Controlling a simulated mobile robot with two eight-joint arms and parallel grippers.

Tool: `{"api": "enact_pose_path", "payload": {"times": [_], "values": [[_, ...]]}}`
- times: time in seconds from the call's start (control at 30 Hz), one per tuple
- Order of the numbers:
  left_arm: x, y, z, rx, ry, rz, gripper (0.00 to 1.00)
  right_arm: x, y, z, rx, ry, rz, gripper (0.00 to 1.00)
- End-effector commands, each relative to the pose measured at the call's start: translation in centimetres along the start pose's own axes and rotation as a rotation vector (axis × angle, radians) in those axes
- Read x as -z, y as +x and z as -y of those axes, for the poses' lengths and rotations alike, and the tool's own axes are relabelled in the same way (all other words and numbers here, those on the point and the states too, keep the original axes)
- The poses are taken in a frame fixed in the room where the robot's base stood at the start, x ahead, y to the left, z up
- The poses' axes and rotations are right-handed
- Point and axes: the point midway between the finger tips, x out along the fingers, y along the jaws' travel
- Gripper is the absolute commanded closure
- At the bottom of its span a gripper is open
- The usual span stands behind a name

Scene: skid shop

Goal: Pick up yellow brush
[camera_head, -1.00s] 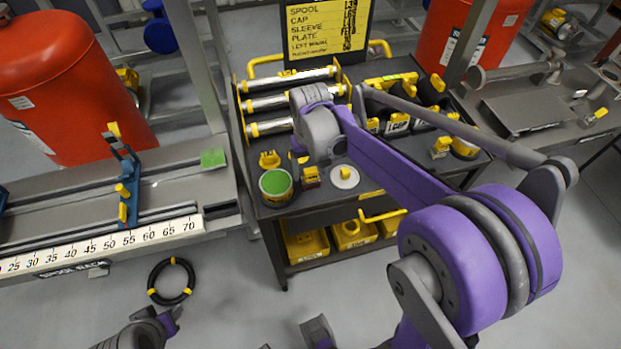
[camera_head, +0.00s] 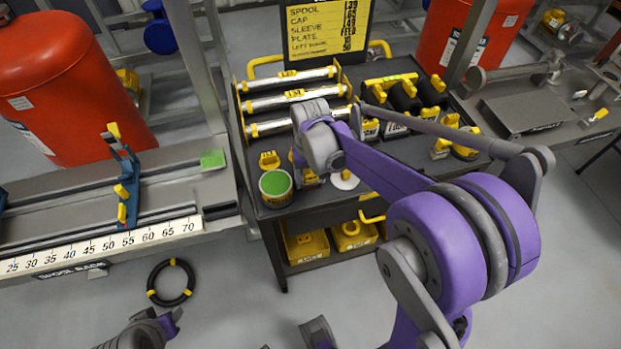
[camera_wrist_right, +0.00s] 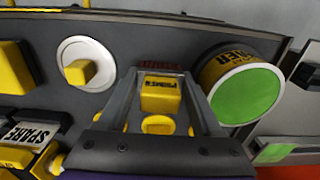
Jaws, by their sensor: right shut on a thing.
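The yellow brush (camera_wrist_right: 160,96) shows in the right wrist view as a small labelled yellow block with a yellow ring on its near side. My right gripper (camera_wrist_right: 160,82) is shut on it, with one grey finger on each side. In the head view, my right wrist hides most of the gripper and the brush (camera_head: 311,179) over the near part of the cart top. I cannot tell whether the brush touches the cart.
A green-topped tin (camera_head: 276,187) stands left of the brush, and a white disc with a yellow knob (camera_wrist_right: 97,52) lies on the other side. Metal rollers (camera_head: 290,99) lie behind on the dark cart (camera_head: 300,206). A ruled rail bench (camera_head: 100,247) stands left.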

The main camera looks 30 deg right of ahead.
Motion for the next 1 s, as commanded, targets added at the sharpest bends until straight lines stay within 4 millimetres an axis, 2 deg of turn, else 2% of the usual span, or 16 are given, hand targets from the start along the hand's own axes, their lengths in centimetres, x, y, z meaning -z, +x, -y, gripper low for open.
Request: {"api": "enact_pose_path", "payload": {"times": [0.13,0.23,0.5,0.7,1.0], "values": [[0.0,0.0,0.0,0.0,0.0,0.0,0.59,0.0,-0.2,0.0,0.0,0.0,0.0,0.99],[0.1,-0.1,0.0,0.0,0.0,-0.001,0.59,0.0,-1.3,0.0,0.0,0.0,0.0,0.99],[0.5,-0.7,0.0,0.0,0.0,-0.003,0.59,0.0,-6.7,0.0,0.0,0.0,0.0,0.99],[0.6,-0.9,0.0,0.0,0.0,-0.004,0.59,0.0,-9.4,0.0,0.0,0.0,0.0,0.99],[0.6,-0.9,0.0,0.0,0.0,-0.004,0.59,0.0,-10.0,0.0,0.0,0.0,0.0,0.99]]}}
